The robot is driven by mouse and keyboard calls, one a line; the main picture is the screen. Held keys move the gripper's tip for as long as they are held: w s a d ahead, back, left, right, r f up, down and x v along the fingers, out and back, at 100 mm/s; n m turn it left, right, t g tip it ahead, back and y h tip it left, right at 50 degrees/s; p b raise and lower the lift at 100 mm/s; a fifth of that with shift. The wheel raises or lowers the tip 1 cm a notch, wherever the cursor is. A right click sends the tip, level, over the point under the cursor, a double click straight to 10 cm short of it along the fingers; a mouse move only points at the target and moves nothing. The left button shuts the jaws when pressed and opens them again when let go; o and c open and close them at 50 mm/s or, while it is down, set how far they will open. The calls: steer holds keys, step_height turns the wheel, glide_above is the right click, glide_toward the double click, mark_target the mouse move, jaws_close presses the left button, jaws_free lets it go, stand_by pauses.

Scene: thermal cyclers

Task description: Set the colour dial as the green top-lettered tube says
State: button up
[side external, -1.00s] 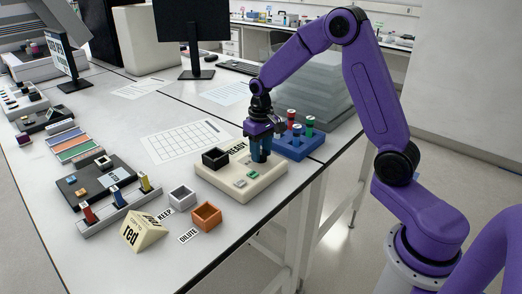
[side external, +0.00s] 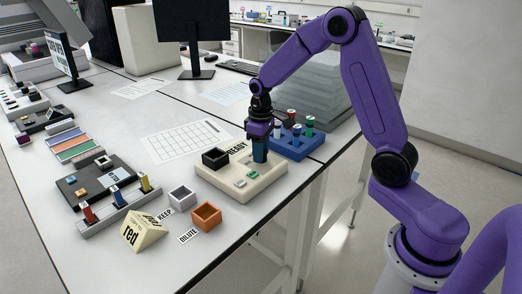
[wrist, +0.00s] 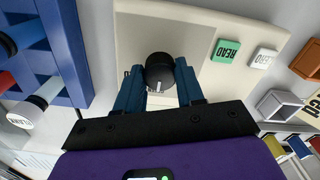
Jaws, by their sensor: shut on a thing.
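The cream instrument base (side external: 262,184) stands near the table's front edge and also shows in the wrist view (wrist: 215,22). A round black knob (wrist: 160,70) with a short white mark is on it; I take it as the dial. My gripper (side external: 260,150) points down over the base, and its blue fingers (wrist: 158,92) are shut on the knob from both sides. No colour marks around the knob are readable. Green-capped tubes (side external: 310,120) stand in the blue rack (side external: 291,148) beside the base; their top lettering is unreadable here.
A red-capped tube (side external: 291,114) also stands in the rack. A black open box (side external: 215,158) and small green (wrist: 225,50) and white (wrist: 264,58) buttons are on the base. A white box (side external: 182,197), an orange box (side external: 206,216) and a "red" block (side external: 143,231) stand left of it.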

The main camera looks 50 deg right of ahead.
steer(key=o, duration=1)
steer(key=shift+o, duration=0.2)
step_height(320, 180, up, 18)
steer(key=shift+f, duration=0.25)
steer(key=shift+a, duration=0.1)
